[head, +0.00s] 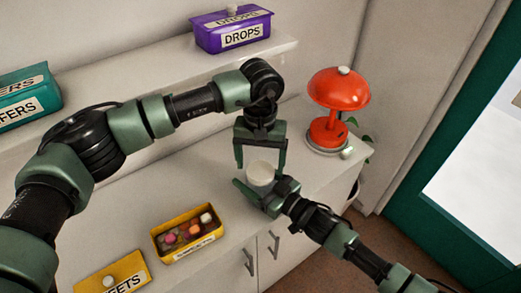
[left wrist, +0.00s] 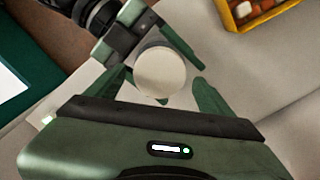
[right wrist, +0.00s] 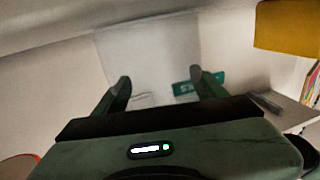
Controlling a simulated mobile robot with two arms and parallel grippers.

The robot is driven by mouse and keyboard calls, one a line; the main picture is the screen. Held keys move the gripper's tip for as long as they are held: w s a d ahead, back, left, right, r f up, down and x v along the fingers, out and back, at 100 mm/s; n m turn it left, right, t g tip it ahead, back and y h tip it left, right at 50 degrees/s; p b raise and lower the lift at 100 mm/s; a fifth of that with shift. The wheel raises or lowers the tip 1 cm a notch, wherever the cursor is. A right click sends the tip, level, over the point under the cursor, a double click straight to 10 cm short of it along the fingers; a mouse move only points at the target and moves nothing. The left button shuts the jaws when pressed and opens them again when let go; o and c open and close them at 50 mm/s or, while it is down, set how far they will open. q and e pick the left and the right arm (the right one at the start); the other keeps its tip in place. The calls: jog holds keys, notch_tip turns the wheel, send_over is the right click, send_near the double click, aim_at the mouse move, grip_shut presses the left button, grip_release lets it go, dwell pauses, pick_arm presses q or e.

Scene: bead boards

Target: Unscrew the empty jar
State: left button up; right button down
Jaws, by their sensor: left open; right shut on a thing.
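The jar's round cream lid (head: 260,173) faces up in the head view, and it also shows in the left wrist view (left wrist: 160,72). My right gripper (head: 259,188) is shut on the jar below the lid, from the lower right. In the right wrist view the clear jar (right wrist: 150,60) stands between the fingers (right wrist: 160,82), and I see no contents in it. My left gripper (head: 260,164) points down over the lid, open, with a finger on each side and visible gaps in the left wrist view (left wrist: 160,88). The jar's base is hidden in the head view.
An orange-red lamp (head: 338,90) stands right on the counter (head: 215,205). A yellow box of sweets (head: 158,240) is open at front left, its lid (head: 85,284) beside it. A purple DROPS box (head: 232,37) and a teal box (head: 28,105) sit on the shelf.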

pick_arm(q)
jog(key=shift+f, duration=0.9)
